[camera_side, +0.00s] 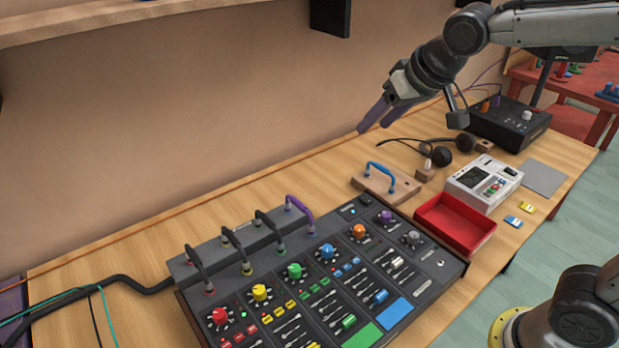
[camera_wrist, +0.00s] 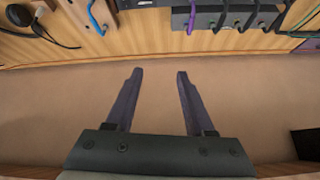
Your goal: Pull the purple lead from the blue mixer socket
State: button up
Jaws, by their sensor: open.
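The purple lead (camera_side: 302,212) arches at the right end of the row of leads, between a dark socket strip (camera_side: 182,270) and the mixer (camera_side: 448,268). Its front end meets the mixer near the blue knob (camera_side: 327,251). In the wrist view the purple lead (camera_wrist: 191,18) shows at the top, right of the centre. My gripper (camera_side: 371,121) is open and empty, high above the table's back edge and well to the right of the lead. In the wrist view its two purple-grey fingers (camera_wrist: 159,73) stand apart with only the wall between them.
Black leads (camera_side: 234,243) stand left of the purple one. A wooden block with a blue handle (camera_side: 381,175), a red tray (camera_side: 455,224), a white device (camera_side: 484,184) and headphones (camera_side: 440,155) lie to the right. A shelf (camera_side: 100,18) runs along the wall above.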

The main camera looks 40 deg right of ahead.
jog(key=w+a+f+n+g, duration=0.1)
jog(key=w+a+f, duration=0.5)
jog(key=w+f, duration=0.25)
jog(key=g, duration=0.2)
send_near(296, 200)
jog(key=shift+n+t, duration=0.3)
jog(key=shift+n, duration=0.1)
jog(key=x, duration=0.4)
jog(key=s+x, duration=0.1)
jog(key=x, duration=0.8)
jog(key=shift+s+f, duration=0.2)
jog(key=shift+f, duration=0.15)
grip_shut()
jog(key=shift+r, duration=0.2)
jog(key=shift+r, duration=0.35)
jog(key=shift+r, duration=0.75)
